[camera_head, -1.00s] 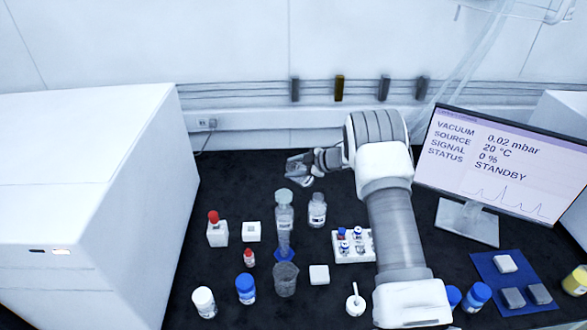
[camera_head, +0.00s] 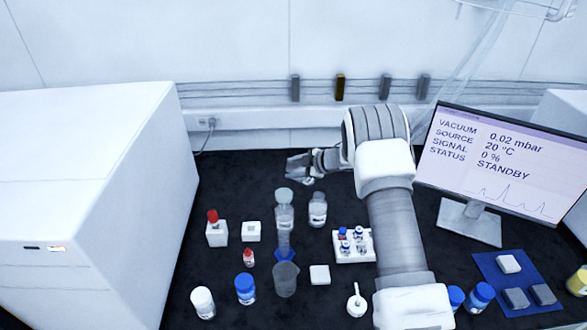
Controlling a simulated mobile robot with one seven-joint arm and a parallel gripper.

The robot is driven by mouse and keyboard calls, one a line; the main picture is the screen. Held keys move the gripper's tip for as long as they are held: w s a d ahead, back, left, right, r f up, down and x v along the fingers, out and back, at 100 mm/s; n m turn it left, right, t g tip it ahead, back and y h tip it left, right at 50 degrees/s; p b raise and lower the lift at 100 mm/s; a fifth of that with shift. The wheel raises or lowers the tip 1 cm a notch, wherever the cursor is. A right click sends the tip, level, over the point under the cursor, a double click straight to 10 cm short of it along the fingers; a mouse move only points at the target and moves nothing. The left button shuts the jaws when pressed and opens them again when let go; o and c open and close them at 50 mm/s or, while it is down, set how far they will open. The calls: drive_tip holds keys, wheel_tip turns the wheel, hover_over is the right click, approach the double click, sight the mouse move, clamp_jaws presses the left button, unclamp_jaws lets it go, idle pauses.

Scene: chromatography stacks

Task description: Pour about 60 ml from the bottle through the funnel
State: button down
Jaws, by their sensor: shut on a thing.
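My gripper (camera_head: 308,168) is at the back of the dark bench, shut on a small clear, greyish vessel (camera_head: 296,165) that looks like the bottle. The vessel is small and partly hidden by the fingers, so its contents cannot be made out. It is held above and behind a tall clear measuring cylinder with a blue foot (camera_head: 284,255). A pale, wide round top, which looks like the funnel (camera_head: 284,195), sits on the cylinder. No stream of liquid shows.
A clear labelled bottle (camera_head: 318,212) stands right of the cylinder and a clear beaker (camera_head: 285,280) in front. A white vial rack (camera_head: 353,247) is at right, and red-capped (camera_head: 249,258) and blue-capped (camera_head: 245,289) bottles are at left. A monitor (camera_head: 500,165) stands far right.

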drive_tip(key=shift+a+f+n+t+h+b, duration=0.1)
drive_tip(key=shift+f+n+t+h+b, duration=0.35)
drive_tip(key=shift+b, duration=1.7)
drive_tip(key=shift+s+a+f+n+t+h+b, duration=0.15)
drive_tip(key=shift+f+n+t+h+b, duration=0.2)
drive_tip(key=shift+b, duration=1.55)
drive_tip(key=shift+r, duration=0.15)
drive_tip(key=shift+b, duration=0.65)
drive_tip(key=shift+n+b, duration=0.4)
drive_tip(key=shift+b, duration=0.85)
drive_tip(key=shift+s+a+f+n+t+h+b, duration=0.15)
drive_tip(key=shift+f+n+t+h+b, duration=0.35)
drive_tip(key=shift+b, duration=1.2)
drive_tip(key=shift+r, duration=0.4)
drive_tip(key=shift+f+b, duration=0.15)
drive_tip(key=shift+b, duration=0.6)
drive_tip(key=shift+t+b, duration=0.3)
drive_tip(key=shift+b, duration=1.05)
